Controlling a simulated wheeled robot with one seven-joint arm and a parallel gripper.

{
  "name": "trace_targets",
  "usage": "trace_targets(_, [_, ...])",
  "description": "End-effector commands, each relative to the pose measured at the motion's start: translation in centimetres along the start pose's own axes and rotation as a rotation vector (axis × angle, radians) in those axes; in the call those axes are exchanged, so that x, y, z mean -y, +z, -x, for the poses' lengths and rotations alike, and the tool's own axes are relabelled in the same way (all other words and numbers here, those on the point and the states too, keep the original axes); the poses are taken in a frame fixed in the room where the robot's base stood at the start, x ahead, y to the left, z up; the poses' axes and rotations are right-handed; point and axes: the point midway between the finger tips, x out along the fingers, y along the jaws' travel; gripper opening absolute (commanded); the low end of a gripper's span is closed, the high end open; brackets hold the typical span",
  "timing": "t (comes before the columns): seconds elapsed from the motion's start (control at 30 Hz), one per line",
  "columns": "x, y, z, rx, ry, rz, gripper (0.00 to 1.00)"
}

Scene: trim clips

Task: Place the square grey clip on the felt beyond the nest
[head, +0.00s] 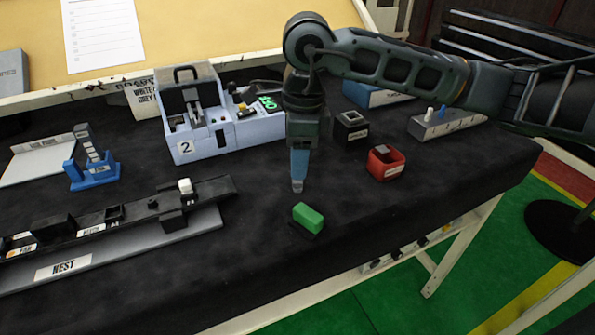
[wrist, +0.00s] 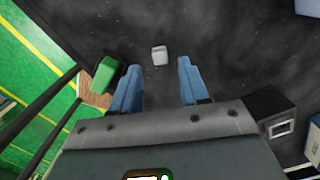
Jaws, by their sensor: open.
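A small square light-grey clip (wrist: 160,55) lies on the black felt (wrist: 225,40), seen in the wrist view just past my fingertips and centred between them. My gripper (wrist: 158,68) is open, its two blue fingers apart, with a gap to the clip on each side. In the head view my gripper (head: 298,183) points straight down over the felt, right of the nest (head: 140,242). A small pale patch shows at the fingertips there; I cannot tell clip from fingertip. The nest is a grey base with a black rail, and a white piece (head: 185,186) sits at its right end.
A green block (head: 308,217) lies close in front of my gripper. A red bin (head: 385,162) and a black box (head: 350,127) stand to the right. Behind are a pale-blue machine marked 2 (head: 186,146) and a blue stand (head: 92,175). Felt is bare between nest and gripper.

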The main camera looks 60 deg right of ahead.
Motion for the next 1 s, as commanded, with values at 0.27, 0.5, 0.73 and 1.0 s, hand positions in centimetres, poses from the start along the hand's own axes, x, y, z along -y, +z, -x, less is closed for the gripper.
trace_targets(0.27, [0.1, 0.0, 5.5, -0.001, -0.004, 0.001, 0.45])
trace_targets(0.5, [0.0, 0.0, 7.6, -0.001, -0.001, 0.000, 0.45])
trace_targets(0.73, [-0.1, 0.1, 7.8, 0.002, 0.003, 0.001, 0.45])
trace_targets(1.0, [-7.4, 7.6, 7.8, 0.259, 0.235, 0.109, 0.45])
